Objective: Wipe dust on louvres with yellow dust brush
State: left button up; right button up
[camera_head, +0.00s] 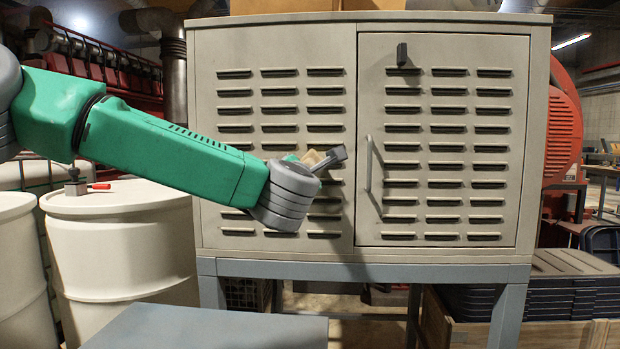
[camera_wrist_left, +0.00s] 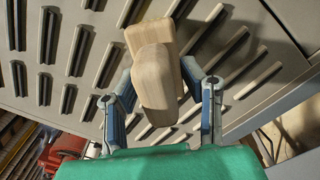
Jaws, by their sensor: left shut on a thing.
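My left gripper (camera_head: 322,160) is in front of the left louvred panel of a beige cabinet (camera_head: 344,210), near the door seam. It is shut on the dust brush, whose pale wooden body (camera_wrist_left: 155,75) sits between the two fingers in the left wrist view. A small tan part of the brush (camera_head: 311,158) shows in the head view; its bristles are hidden. The left louvres (camera_head: 281,90) and the door louvres (camera_head: 448,90) are dark slots in columns. I cannot tell whether the brush touches them. Dust is not clearly visible. My right gripper is not in view.
The cabinet door has a vertical handle (camera_head: 369,165) and a small black fitting (camera_head: 402,55). White drums (camera_head: 120,240) stand at the left. A grey-blue surface (camera_head: 205,328) lies at the front. A red machine (camera_head: 563,140) stands at the right.

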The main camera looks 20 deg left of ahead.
pick_arm(q)
jog(key=shift+s+a+b, duration=1.15)
jog(key=shift+s+a, duration=0.75)
jog(key=shift+a, duration=6.1)
jog(key=shift+w+d+r, duration=0.25)
jog(key=shift+w+d, duration=0.45)
jog(key=shift+d, duration=2.15)
jog(key=shift+w+d+r, duration=0.25)
jog(key=shift+w+d, duration=0.4)
jog(key=shift+d, duration=2.25)
jog(key=shift+w+d+r, duration=0.25)
jog(key=shift+w+d, duration=0.45)
jog(key=shift+d, duration=2.15)
jog(key=d, duration=0.1)
jog(key=w+d, duration=0.1)
jog(key=d, duration=0.1)
jog(key=shift+d, duration=0.15)
